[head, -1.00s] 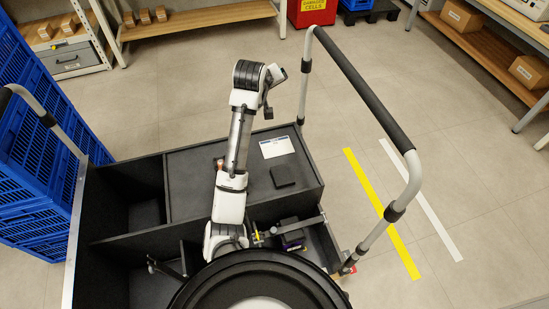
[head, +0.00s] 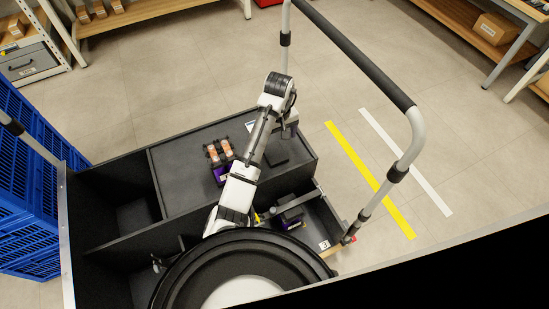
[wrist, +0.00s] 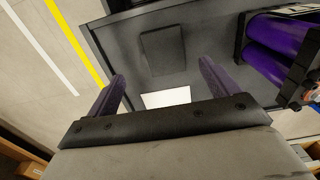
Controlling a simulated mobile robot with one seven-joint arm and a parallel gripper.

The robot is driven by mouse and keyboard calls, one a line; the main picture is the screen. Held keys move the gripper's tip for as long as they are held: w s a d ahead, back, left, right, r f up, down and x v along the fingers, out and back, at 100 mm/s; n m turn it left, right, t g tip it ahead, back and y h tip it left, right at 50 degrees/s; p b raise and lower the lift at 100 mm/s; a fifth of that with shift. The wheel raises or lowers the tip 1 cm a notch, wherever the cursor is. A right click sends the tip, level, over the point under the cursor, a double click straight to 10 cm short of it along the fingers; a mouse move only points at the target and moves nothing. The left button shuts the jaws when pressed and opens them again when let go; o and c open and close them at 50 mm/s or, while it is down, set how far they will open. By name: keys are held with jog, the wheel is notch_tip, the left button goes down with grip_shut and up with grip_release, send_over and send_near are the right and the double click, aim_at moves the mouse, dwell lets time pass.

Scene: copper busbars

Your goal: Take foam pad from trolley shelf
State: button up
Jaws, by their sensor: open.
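The foam pad looks like a dark, flat square (wrist: 162,50) on the grey trolley shelf (wrist: 130,62) in the wrist view. In the head view the pad (head: 277,154) is partly hidden by my arm. My gripper (wrist: 162,84) is open and empty, its two purple fingers spread apart above the shelf. The pad lies beyond the fingertips, apart from them, roughly between their lines. A white card (wrist: 166,98) lies on the shelf between the fingers. In the head view the fingertips are hard to make out.
A purple holder with orange-ended cylinders (head: 219,152) stands on the shelf, left of my arm; its purple cylinders (wrist: 272,48) show at right in the wrist view. A dark device (head: 290,214) sits in the lower compartment. The trolley handle (head: 362,60) rises at right.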

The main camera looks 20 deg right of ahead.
jog(key=f, duration=0.5)
jog(key=f+p, duration=0.1)
jog(key=f, duration=0.2)
jog(key=shift+s+a+f, duration=0.1)
jog(key=shift+a+f, duration=0.2)
jog(key=shift+c, duration=0.2)
jog(key=c, duration=1)
